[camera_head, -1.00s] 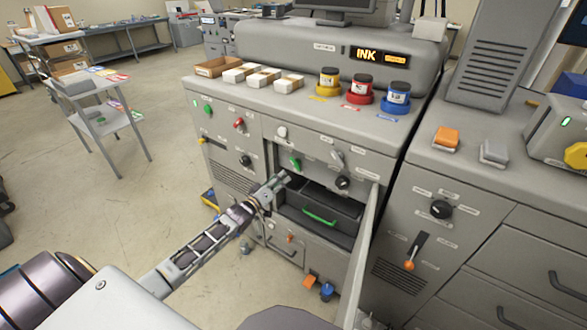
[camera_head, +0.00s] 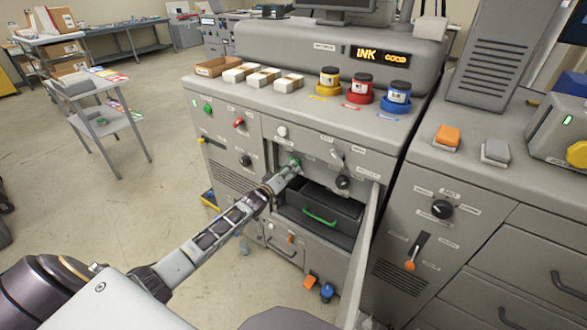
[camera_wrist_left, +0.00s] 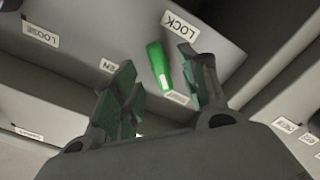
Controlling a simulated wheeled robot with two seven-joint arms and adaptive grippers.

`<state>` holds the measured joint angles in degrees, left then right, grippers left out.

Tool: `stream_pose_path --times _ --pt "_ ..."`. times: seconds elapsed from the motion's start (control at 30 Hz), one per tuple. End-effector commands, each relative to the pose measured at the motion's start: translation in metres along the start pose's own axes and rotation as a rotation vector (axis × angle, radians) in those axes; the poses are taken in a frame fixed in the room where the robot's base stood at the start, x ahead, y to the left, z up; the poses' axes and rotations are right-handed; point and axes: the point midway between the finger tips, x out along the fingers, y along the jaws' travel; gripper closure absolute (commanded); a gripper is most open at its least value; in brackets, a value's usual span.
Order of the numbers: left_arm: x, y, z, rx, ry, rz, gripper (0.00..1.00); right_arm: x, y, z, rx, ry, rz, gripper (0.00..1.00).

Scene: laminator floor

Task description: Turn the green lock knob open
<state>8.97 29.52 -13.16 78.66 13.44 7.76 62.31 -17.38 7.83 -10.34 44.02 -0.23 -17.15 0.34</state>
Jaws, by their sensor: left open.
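The green lock knob (camera_head: 295,161) is on the grey front panel of the machine, above the open compartment. In the left wrist view the green knob (camera_wrist_left: 159,66) is a long handle near a "LOCK" label. My left gripper (camera_head: 291,168) is at the knob in the head view, covering part of it. In the wrist view my left gripper (camera_wrist_left: 165,88) is open, with one finger on each side of the knob. The right finger looks close to it, but I cannot tell whether either touches. My right gripper is not in view.
Below the knob is an open compartment with a dark tray with a green handle (camera_head: 319,217). An open door panel (camera_head: 367,250) stands out on its right. Black knobs (camera_head: 342,182) sit nearby. Ink jars (camera_head: 361,88) stand on top. The floor at left is mostly clear.

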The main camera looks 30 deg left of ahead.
Motion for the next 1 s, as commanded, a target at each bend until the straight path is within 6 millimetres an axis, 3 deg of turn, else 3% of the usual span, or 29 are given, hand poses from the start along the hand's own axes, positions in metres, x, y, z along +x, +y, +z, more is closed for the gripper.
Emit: stream_pose_path --times 0.2,0.4,0.83,1.0 --pt "0.016 0.000 0.000 0.000 0.001 0.000 0.56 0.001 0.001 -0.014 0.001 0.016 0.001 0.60" --pt "0.025 0.000 0.000 0.000 0.000 0.000 0.56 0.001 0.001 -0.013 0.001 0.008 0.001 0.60" --pt "0.028 0.000 0.000 0.000 0.000 0.000 0.56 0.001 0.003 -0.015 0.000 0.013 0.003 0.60" --pt "0.028 0.000 0.000 0.000 0.000 0.000 0.76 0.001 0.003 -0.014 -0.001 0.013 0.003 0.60"
